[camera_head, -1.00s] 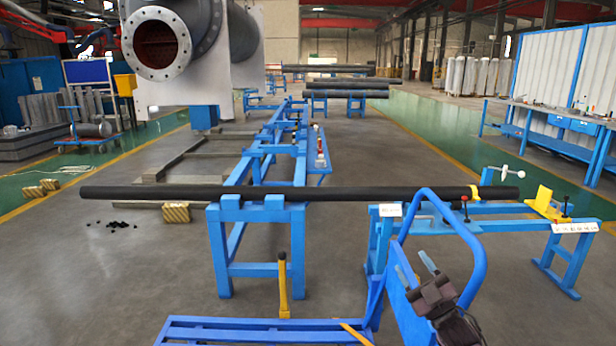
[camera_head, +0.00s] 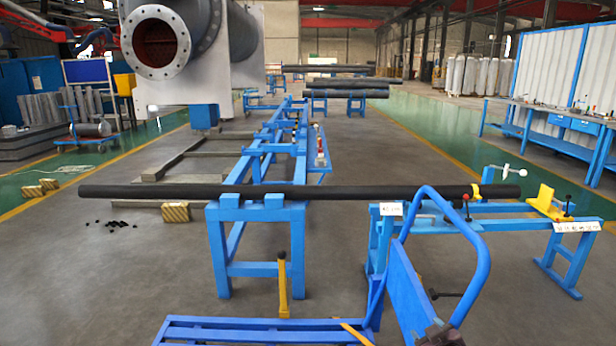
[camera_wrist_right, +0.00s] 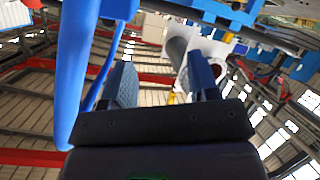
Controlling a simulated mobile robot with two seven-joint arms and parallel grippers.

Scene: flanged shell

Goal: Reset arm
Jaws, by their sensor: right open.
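My right gripper (camera_head: 438,331) shows only as a dark piece at the bottom edge of the head view, beside the blue cart's panel and curved handle. Most of it is below the frame or hidden. In the right wrist view, the two fingers of my right gripper (camera_wrist_right: 163,78) stand well apart with nothing between them. A blue tube (camera_wrist_right: 72,75) runs close along the left of the fingers there. My left gripper is in neither view.
A blue cart (camera_head: 265,331) with a curved handle (camera_head: 478,245) stands close in front. A long black pipe (camera_head: 360,193) lies across blue stands behind it. A grey flanged shell (camera_head: 195,40) stands at back left. Open floor (camera_head: 110,280) lies at the left.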

